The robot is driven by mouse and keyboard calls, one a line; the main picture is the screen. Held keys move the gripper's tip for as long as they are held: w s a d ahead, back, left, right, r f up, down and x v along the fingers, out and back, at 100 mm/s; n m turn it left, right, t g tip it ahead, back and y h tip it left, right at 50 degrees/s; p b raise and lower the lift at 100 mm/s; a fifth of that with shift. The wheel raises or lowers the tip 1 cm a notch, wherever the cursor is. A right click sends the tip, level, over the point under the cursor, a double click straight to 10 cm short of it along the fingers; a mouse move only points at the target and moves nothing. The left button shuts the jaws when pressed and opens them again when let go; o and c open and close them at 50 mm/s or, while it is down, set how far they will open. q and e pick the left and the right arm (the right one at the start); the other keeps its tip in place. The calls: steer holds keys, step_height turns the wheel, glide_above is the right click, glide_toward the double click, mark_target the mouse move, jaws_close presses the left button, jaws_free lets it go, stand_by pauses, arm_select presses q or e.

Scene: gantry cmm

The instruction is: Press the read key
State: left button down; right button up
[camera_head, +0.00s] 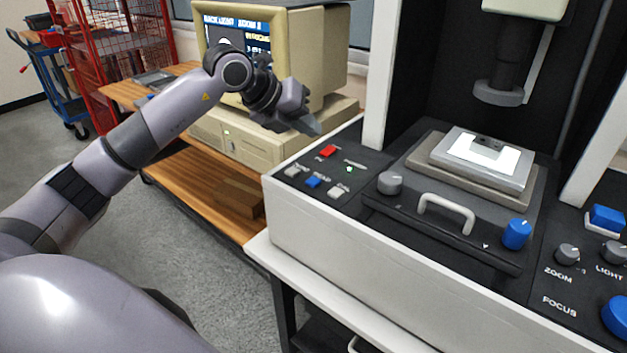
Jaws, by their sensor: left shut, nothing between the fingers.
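The read key is a small blue key (312,182) on the black left panel of the white-sided machine. The label behind it seems to say READ. It sits between two pale keys, one on its left (291,171) and one on its right (335,192). A red key (328,151) is farther back. My left gripper (313,127) is shut and empty. In the picture it shows above and behind the keys, apart from the blue key, with its tip pointing right and down. My right gripper is not in view.
Right of the keys are a grey knob (390,183), a curved handle (446,208) and a blue knob (516,234). A stage with a bright plate (480,154) sits under a dark lens (500,92). A beige computer (318,55) stands behind my left gripper.

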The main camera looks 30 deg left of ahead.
arm_select(q)
steer(key=b, duration=0.6)
glide_above(309, 181)
step_height(309, 181, down, 7)
steer(key=shift+f, duration=0.8)
stand_by(1.0)
steer(key=shift+f+b, duration=0.1)
steer(key=shift+b, duration=0.25)
steer(key=shift+f, duration=0.35)
